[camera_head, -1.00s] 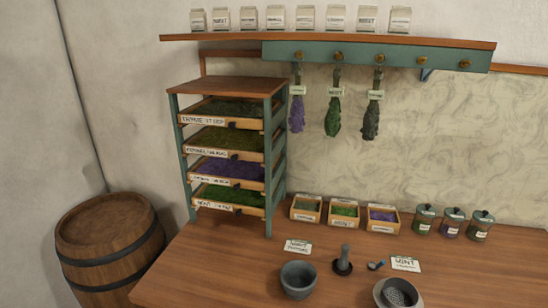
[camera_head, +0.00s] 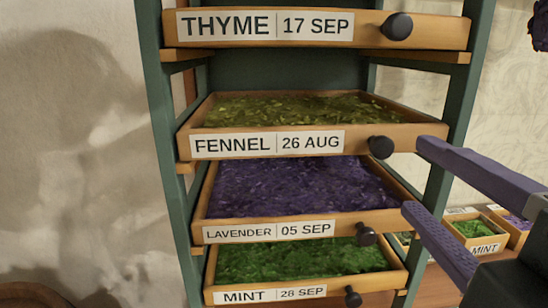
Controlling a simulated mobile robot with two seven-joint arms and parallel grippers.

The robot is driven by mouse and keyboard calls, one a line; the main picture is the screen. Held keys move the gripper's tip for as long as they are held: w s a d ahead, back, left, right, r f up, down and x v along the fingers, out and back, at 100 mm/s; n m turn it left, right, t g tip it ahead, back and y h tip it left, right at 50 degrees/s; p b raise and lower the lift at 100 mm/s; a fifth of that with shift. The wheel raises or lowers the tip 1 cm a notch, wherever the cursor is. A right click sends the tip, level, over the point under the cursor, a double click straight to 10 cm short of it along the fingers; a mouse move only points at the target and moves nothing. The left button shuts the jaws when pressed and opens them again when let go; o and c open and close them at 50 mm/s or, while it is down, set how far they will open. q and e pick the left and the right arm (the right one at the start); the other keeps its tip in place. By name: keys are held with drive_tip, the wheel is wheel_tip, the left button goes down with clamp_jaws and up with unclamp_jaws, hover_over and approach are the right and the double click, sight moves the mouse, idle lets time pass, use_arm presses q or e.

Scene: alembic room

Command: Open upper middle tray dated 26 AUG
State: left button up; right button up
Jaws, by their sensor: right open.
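The tray labelled FENNEL 26 AUG (camera_head: 364,140) is the second from the top in the teal rack (camera_head: 164,150), holding yellow-green herb, with a dark round knob (camera_head: 381,147) on the right of its front. My right gripper (camera_head: 419,180) comes in from the right, its two purple fingers apart and empty. The upper fingertip is just right of the fennel knob; the lower one is near the right end of the lavender tray. I cannot tell whether the upper finger touches the fennel tray. My left gripper is out of view.
The THYME 17 SEP tray (camera_head: 366,30) is above. The LAVENDER 05 SEP tray (camera_head: 350,226) and MINT 28 SEP tray (camera_head: 340,286) are below, each with a knob. Small labelled boxes, including mint (camera_head: 482,232), stand on the wooden table at the right. A wall is at left.

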sight(385, 150)
drive_tip(key=w+p, duration=0.2)
drive_tip(key=w, duration=0.6)
drive_tip(key=shift+w, duration=0.75)
drive_tip(key=shift+c, duration=0.3)
clamp_jaws()
idle(0.4)
